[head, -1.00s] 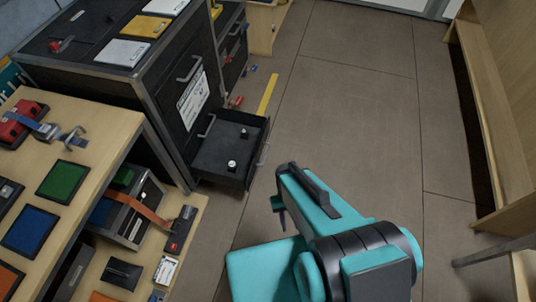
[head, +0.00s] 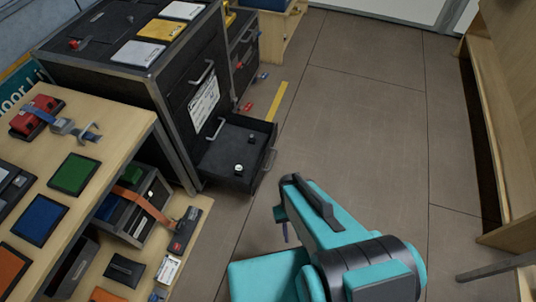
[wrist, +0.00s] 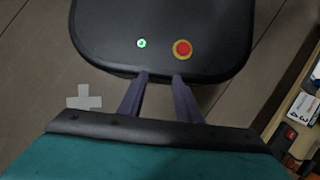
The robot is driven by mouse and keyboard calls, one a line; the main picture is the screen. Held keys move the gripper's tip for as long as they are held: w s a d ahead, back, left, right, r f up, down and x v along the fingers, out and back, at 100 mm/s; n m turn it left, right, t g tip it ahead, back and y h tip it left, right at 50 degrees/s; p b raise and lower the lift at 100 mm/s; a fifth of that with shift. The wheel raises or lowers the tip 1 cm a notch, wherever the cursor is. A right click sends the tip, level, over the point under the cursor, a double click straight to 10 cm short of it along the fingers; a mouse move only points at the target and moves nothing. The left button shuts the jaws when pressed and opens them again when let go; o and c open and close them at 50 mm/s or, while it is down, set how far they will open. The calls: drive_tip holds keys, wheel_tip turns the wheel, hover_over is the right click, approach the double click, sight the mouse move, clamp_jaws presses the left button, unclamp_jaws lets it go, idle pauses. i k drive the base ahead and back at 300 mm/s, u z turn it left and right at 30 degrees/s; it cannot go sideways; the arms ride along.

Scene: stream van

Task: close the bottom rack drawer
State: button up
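The black rack (head: 172,92) stands at the upper left in the head view. Its bottom drawer (head: 226,181) is pulled out over the floor, with a few small items inside. The drawer's front faces right and has a handle (head: 271,158). Drawers above it look shut. My gripper (head: 286,232) is below and right of the drawer in the head view, apart from it. In the wrist view, my gripper (wrist: 160,77) shows two purple-grey fingers with a gap between them and nothing held. The drawer is not visible in the wrist view.
A wooden workbench (head: 112,128) with coloured panels and a lower shelf stands at the left, near the drawer. Small red and blue items lie on the floor beside a yellow strip (head: 277,103). Open floor (head: 365,130) fills the middle. A wooden bench (head: 505,150) lines the right.

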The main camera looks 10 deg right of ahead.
sight(230, 149)
drive_tip(key=k, duration=1.3)
drive_tip(key=u, duration=0.45)
drive_tip(key=i, duration=1.15)
drive_tip(key=u, duration=0.5)
drive_tip(key=i, duration=0.55)
